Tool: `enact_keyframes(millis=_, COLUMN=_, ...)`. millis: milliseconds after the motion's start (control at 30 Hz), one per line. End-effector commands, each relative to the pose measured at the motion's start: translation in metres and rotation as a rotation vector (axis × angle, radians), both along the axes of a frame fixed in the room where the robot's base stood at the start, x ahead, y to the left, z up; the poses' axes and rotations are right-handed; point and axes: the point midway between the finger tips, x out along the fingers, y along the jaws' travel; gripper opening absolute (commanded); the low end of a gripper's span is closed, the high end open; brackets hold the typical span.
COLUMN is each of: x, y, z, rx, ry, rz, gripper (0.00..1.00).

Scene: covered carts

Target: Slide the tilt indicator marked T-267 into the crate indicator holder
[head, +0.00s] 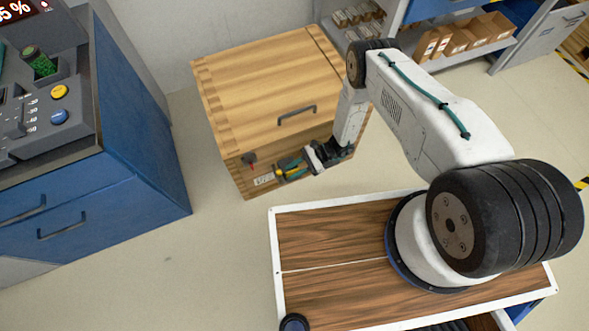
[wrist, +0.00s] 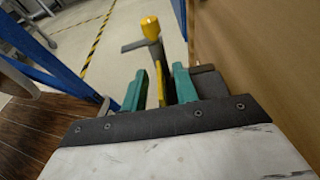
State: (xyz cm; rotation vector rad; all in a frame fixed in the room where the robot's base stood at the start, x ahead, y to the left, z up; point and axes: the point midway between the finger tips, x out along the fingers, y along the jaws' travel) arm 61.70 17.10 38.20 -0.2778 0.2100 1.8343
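The wooden crate (head: 270,85) stands on the floor with its lid down. My gripper (head: 292,168) is at its front face, its teal fingers closed around a yellow piece, which I take for the tilt indicator. In the wrist view the yellow piece (wrist: 161,84) sits between the fingers. A yellow knob (wrist: 151,28) and a grey bar show beyond the fingertips; I cannot tell whether they belong to it. T-267 is not readable. The crate's holder is not clearly visible; a small dark and red fitting (head: 250,158) and a white label (head: 263,180) are on the front face.
A blue console cabinet (head: 90,200) stands to the left. Shelves with small boxes (head: 465,38) are behind on the right. The crate wall (wrist: 245,60) rises close on the right in the wrist view. Open floor lies between cabinet and crate.

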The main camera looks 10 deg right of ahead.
Motion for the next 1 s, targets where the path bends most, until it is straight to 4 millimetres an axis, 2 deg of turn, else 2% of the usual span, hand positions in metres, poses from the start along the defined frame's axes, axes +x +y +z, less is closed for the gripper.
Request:
enact_keyframes(millis=167, x=0.004, y=-0.011, z=0.004, rx=0.001, ry=-0.002, rz=-0.003, gripper=0.29)
enact_keyframes(millis=400, x=0.015, y=-0.049, z=0.016, rx=0.000, ry=-0.001, rz=-0.003, gripper=0.29)
enact_keyframes(millis=533, x=0.019, y=-0.064, z=0.021, rx=0.000, ry=-0.001, rz=-0.003, gripper=0.29)
enact_keyframes(millis=700, x=0.021, y=-0.072, z=0.023, rx=0.000, ry=0.000, rz=0.000, gripper=0.29)
enact_keyframes(millis=1000, x=0.021, y=-0.072, z=0.023, rx=0.000, ry=0.000, rz=0.000, gripper=0.29)
